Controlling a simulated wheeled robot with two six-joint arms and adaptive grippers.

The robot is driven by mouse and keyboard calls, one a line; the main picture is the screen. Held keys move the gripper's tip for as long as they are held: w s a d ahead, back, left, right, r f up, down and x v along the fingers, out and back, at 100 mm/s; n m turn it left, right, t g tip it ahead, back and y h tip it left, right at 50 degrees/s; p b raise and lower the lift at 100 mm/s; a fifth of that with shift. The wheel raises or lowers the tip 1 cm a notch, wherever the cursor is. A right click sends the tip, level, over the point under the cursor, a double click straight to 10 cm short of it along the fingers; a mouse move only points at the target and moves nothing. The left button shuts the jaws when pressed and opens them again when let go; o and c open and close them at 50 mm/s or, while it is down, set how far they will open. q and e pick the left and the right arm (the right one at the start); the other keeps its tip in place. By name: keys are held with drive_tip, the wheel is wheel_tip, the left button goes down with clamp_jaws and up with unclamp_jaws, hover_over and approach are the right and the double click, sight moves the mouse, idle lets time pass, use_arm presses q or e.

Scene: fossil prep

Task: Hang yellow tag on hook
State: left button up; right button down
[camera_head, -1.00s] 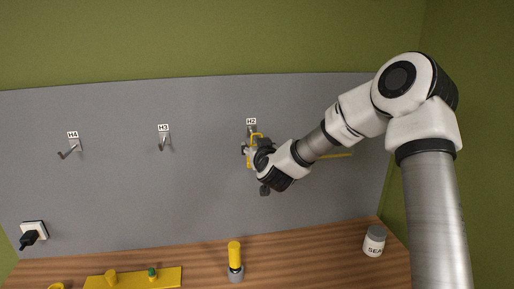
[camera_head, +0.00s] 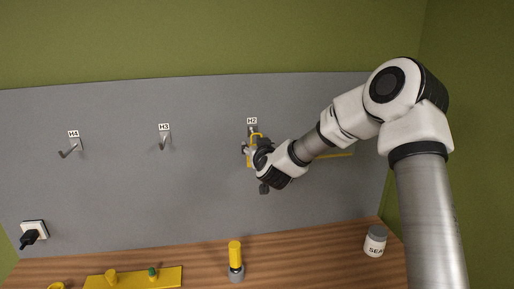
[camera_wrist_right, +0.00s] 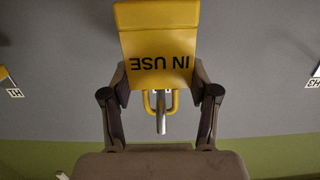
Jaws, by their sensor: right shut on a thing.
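The yellow tag (camera_wrist_right: 158,45) reads "IN USE", upside down in the right wrist view. My right gripper (camera_wrist_right: 160,95) is shut on it, with a finger at each side edge. In the head view the right gripper (camera_head: 256,150) is at the board just below the H2 label (camera_head: 252,121). The tag's yellow loop (camera_wrist_right: 175,103) shows between the fingers, and the metal hook (camera_wrist_right: 161,118) appears within its outline. I cannot tell whether the loop bears on the hook. In the head view the tag (camera_head: 249,163) is mostly hidden by the gripper. My left gripper is out of view.
Free hooks H3 (camera_head: 164,142) and H4 (camera_head: 70,149) are on the grey board (camera_head: 110,195). A yellow strip (camera_head: 342,155) shows behind my right arm. A yellow-handled tool (camera_head: 235,256), a yellow rack (camera_head: 132,280) and a jar (camera_head: 375,242) stand on the wooden bench below.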

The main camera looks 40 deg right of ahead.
drive_tip(key=shift+w+d+f, duration=0.1)
drive_tip(key=shift+w+d, duration=0.1)
drive_tip(key=shift+w, duration=0.15)
drive_tip(key=shift+c, duration=1.1)
unclamp_jaws()
drive_tip(key=shift+s, duration=0.1)
drive_tip(key=f+v, duration=0.1)
drive_tip(key=v, duration=0.7)
